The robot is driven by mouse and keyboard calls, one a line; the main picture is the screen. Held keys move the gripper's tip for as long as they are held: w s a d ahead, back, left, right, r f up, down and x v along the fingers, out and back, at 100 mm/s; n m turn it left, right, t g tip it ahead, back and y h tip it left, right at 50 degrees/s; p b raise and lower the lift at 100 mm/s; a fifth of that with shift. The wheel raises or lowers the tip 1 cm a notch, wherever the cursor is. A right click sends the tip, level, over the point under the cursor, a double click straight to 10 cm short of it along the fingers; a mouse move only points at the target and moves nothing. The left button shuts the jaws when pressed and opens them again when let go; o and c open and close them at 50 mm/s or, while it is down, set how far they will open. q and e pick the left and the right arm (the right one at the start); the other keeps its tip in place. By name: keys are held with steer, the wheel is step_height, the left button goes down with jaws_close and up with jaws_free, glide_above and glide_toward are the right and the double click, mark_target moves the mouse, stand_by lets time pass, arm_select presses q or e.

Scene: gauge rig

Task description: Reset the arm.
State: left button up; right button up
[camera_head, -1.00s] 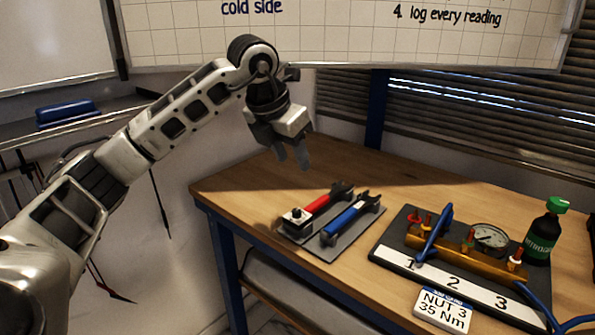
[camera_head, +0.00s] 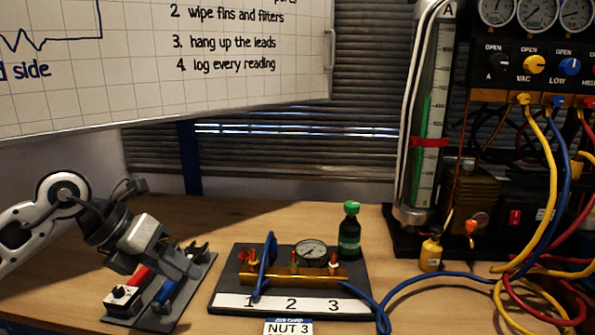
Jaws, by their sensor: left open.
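My left gripper (camera_head: 152,262) comes in from the left and is open, its jaws overlapping the grey tool tray (camera_head: 202,283) in the picture. Whether it touches anything there cannot be told. A red-handled tool (camera_head: 140,277) with a boxy head and a blue-handled tool (camera_head: 165,291) lie on the tray, partly hidden by the gripper. No tool is seen held. My right gripper is not in view.
Right of the tray, a dark board (camera_head: 222,281) carries a brass manifold (camera_head: 290,276), a gauge (camera_head: 312,250) and numbers 1 to 3. A gauge panel (camera_head: 535,70) with hoses fills the right. A job card (camera_head: 288,328) lies in front.

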arm_select(q)
steer(key=s+d+r+n+h+p, duration=0.1)
steer(key=s+d+n+h, duration=0.4)
steer(key=d+h, duration=0.8)
steer(key=s+a+f+n+t+y+p, duration=0.15)
steer(key=f+n+t+y, duration=0.4)
steer(key=n, duration=0.65)
steer(key=a+f+n+t+y+p, duration=0.1)
steer(key=a+f+n+t+y, duration=0.2)
steer(key=n+t+y, duration=0.75)
steer(key=s+a+f+n+g, duration=0.1)
steer(key=s+f+n+g, duration=0.7)
steer(key=s+f+n, duration=0.2)
step_height(320, 180, down, 4)
steer(key=shift+s+a+f+g+y, duration=0.3)
steer(key=shift+s+a+y, duration=0.1)
steer(key=shift+s, duration=0.6)
